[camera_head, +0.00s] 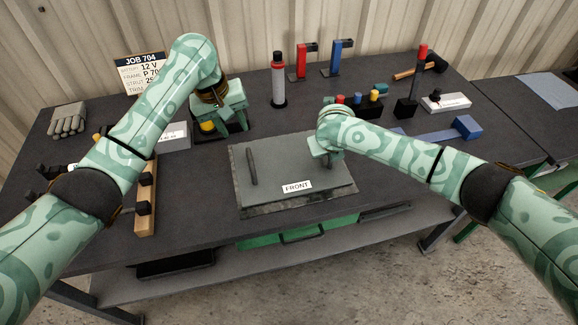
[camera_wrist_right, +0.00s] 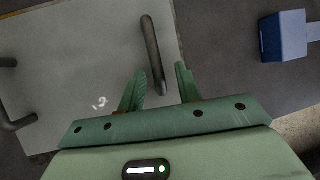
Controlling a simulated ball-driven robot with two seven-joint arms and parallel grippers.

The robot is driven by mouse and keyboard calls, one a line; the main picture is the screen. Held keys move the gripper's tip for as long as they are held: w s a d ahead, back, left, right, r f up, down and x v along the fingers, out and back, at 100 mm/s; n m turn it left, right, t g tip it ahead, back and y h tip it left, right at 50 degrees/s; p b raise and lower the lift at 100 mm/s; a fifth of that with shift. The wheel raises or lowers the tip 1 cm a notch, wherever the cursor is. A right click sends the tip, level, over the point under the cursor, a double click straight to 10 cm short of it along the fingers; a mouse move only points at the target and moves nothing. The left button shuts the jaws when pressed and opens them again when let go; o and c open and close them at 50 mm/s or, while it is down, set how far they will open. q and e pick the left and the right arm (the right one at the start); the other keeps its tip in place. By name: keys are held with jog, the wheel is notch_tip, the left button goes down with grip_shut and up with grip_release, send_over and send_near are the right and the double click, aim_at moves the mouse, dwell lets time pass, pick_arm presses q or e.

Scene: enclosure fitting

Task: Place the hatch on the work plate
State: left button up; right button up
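The hatch (camera_head: 285,180) is a flat grey panel with two dark bar handles and a FRONT label (camera_head: 297,187). It lies over a dark, slightly larger plate (camera_head: 300,208) at the table's middle front; whether it rests fully on it is hard to tell. My right gripper (camera_head: 325,153) is above the hatch's right handle. In the right wrist view, its two fingers (camera_wrist_right: 160,75) are apart, with the handle (camera_wrist_right: 151,50) showing between them, clear of both. My left gripper (camera_head: 235,117) is over a small dark tray behind the hatch's left side; its fingertips are unclear.
A yellow piece (camera_head: 207,126) is by my left gripper. A grey-red bottle (camera_head: 278,80), red (camera_head: 301,60) and blue (camera_head: 337,58) stands are at the back. A blue-ended bar (camera_head: 466,126) lies right. A wooden rail (camera_head: 146,200) is left. Table in front of the hatch is clear.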

jog(key=v, duration=1.1)
jog(key=shift+s, duration=0.1)
